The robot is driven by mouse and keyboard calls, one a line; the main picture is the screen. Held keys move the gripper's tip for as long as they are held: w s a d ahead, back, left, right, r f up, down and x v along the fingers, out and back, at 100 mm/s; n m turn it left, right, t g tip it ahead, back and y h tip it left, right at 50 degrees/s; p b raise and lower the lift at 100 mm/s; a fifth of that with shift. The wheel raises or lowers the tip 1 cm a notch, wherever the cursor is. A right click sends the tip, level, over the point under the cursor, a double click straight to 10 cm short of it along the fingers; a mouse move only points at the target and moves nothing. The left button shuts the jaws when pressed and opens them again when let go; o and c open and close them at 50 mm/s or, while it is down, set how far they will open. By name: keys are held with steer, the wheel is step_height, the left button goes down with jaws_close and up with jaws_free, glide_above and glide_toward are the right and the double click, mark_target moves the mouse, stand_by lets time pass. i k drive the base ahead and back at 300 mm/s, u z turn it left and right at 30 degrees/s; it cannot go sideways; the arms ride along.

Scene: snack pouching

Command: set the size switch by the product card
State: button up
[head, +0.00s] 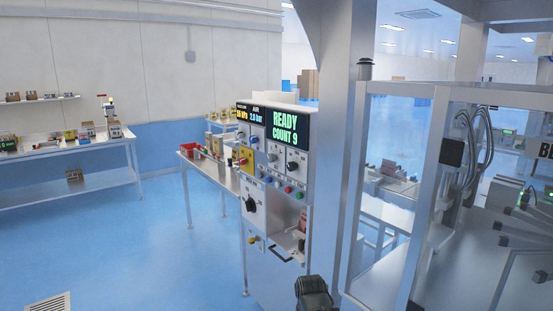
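The control panel (270,225) stands at the centre with a lit screen (285,127) reading READY, COUNT 9. A large black rotary knob (250,205) is on its lower left, and a smaller black knob (292,167) is under the screen. Labels are too small to read, so I cannot tell which is the size switch. I cannot make out a product card. A dark part that looks like the end of my arm (313,292) shows at the bottom edge, below and in front of the panel. Its fingers cannot be made out.
A yellow-plated knob (246,160) and several coloured buttons are on the panel. A grey column (345,150) and a glazed machine frame (400,200) stand close on the right. A workbench (60,150) lines the left wall. The blue floor (130,245) at left is clear.

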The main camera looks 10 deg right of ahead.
mark_target(271, 158)
steer(key=u, duration=0.4)
steer(key=k, duration=1.1)
steer(key=u, duration=1)
steer(key=i, duration=2.2)
steer(key=z, duration=0.3)
steer(key=i, duration=1.85)
steer(key=z, duration=1.3)
steer(key=i, duration=1.2)
steer(key=z, duration=0.75)
steer(key=k, duration=0.7)
steer(key=z, duration=0.5)
steer(key=i, duration=0.15)
steer(key=u, duration=0.35)
